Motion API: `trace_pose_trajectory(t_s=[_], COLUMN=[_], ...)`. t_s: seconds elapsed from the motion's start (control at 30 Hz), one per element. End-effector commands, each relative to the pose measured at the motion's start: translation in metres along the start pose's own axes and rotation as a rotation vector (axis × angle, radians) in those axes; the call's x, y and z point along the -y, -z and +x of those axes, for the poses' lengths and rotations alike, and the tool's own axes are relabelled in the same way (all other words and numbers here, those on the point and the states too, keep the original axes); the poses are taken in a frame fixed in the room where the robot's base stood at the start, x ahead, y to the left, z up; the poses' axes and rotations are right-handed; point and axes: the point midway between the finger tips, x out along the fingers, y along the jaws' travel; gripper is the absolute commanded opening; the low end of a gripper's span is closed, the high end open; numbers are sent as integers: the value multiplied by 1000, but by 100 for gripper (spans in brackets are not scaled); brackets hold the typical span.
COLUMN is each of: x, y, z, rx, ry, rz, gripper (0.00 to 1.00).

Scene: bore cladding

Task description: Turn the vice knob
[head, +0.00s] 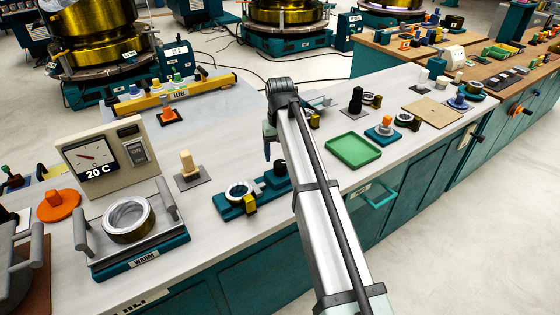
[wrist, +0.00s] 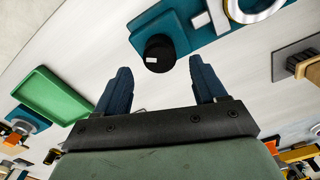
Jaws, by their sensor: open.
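The vice (head: 232,208) is a teal block on the bench, with a metal ring (head: 240,190) and a yellow piece (head: 250,205) on its front side. Its black knob (head: 277,171) stands at the right end. In the wrist view the knob (wrist: 158,54) is round and dark with a white mark, on the teal base (wrist: 182,22), with the ring (wrist: 250,8) partly cut off. My gripper (wrist: 159,72) is open, its two dark blue fingers apart and empty. The knob appears just beyond the fingertips, between their lines. In the head view my gripper (head: 268,148) is above and behind the knob, apart from it.
A green tray (head: 354,150) lies right of my arm. A thermometer box (head: 103,157) and a warming plate (head: 130,225) with a ring stand left. A tan peg (head: 188,165) on a grey plate is just left of the vice. Bare bench lies between them.

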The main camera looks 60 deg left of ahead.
Motion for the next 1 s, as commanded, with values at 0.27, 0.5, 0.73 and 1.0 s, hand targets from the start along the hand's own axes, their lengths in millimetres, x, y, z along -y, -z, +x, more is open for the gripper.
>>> trace_pose_trajectory(t_s=[0.27, 0.5, 0.73, 1.0], x=[0, 0, 0, -1], y=[1, 1, 0, 0], z=[-54, -81, -87, -87], rx=[-2, -1, 1, 1], ry=[0, 0, 0, 0], rz=[0, 0, 0, 2], gripper=[71, 71, 71, 71])
